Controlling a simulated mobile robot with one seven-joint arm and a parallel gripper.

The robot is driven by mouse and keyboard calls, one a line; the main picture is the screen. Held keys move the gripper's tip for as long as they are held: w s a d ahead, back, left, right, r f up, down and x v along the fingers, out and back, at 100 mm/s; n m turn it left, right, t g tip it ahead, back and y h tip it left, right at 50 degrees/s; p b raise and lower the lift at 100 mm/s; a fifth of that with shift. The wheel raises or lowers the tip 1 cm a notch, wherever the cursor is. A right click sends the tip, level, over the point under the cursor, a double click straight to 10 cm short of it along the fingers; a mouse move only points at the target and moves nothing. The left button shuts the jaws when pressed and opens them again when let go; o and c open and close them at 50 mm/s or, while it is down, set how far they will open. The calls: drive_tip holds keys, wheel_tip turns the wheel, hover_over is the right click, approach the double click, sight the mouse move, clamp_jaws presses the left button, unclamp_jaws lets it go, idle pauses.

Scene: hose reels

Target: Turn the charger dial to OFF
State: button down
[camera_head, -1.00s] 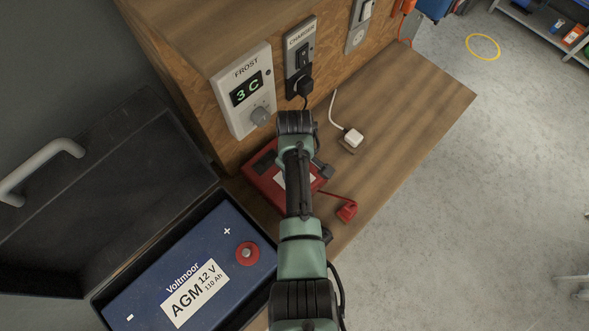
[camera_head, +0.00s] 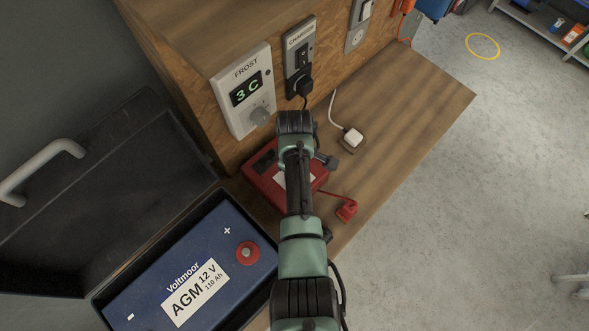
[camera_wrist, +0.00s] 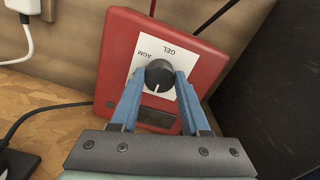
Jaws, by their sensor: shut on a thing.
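The red charger (camera_head: 262,178) lies on the wooden bench, partly hidden behind my arm in the head view. In the wrist view the charger (camera_wrist: 205,50) shows a white label (camera_wrist: 178,55) reading GEL and AGM, with a black dial (camera_wrist: 159,76) on it. My gripper (camera_wrist: 160,82) has its two blue fingers on either side of the dial and is shut on it. A small light mark shows on the dial, but I cannot tell surely which setting it points to. No OFF mark is readable. My gripper's fingers are hidden in the head view.
A blue battery (camera_head: 185,272) sits in an open black case at lower left. A FROST display (camera_head: 245,92) and a CHARGER switch with a plug (camera_head: 303,85) are on the upright panel. A white plug (camera_head: 353,139) and a red clamp (camera_head: 346,210) lie right of my arm.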

drive_tip(key=shift+c, duration=1.9)
unclamp_jaws()
drive_tip(key=shift+r, duration=0.1)
wheel_tip(320, 180, up, 13)
drive_tip(key=b, duration=0.1)
drive_tip(key=shift+b, duration=0.4)
